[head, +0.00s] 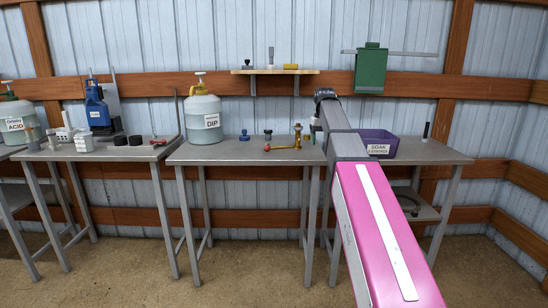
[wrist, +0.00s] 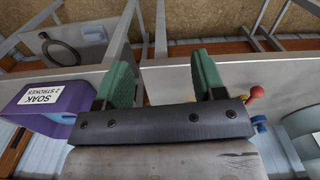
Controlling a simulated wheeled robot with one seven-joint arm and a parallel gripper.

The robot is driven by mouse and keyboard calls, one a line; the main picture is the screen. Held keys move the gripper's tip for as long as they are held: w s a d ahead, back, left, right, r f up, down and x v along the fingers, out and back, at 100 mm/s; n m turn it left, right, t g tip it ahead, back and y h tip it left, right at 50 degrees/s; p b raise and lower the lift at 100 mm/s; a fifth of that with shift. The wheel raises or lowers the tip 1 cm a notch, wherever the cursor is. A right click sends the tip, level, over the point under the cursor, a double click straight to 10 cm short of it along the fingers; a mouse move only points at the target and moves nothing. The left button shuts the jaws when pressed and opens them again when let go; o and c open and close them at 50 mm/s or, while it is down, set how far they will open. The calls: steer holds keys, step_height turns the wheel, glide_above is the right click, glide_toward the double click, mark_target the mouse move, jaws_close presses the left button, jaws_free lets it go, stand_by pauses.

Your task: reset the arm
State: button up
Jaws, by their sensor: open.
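My arm (head: 375,225) shows in the head view, its pink link rising from the bottom right to a grey wrist end above the gap between the middle and right tables. My gripper is mostly hidden behind the arm there. In the wrist view, my gripper (wrist: 162,75) has its two green fingers wide apart, with nothing between them. Beyond the fingers are table edges and the floor.
A purple SOAK bin (head: 378,143) stands on the right table, close to the arm. The middle table (head: 238,157) holds a DIP jug (head: 203,118) and a brass fitting with a red ball (head: 284,147). A wall shelf (head: 275,72) and green box (head: 371,69) are behind.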

steer(key=s+f, duration=0.4)
steer(key=f, duration=0.5)
steer(key=s+f, duration=0.4)
steer(key=f, duration=0.5)
steer(key=s+f, duration=0.4)
steer(key=f, duration=0.4)
steer(key=s+f+m, duration=0.1)
steer(key=s+f, duration=1.4)
steer(key=f, duration=0.1)
steer(key=shift+a+f, duration=0.2)
steer(key=shift+a, duration=0.1)
steer(key=shift+s, duration=0.1)
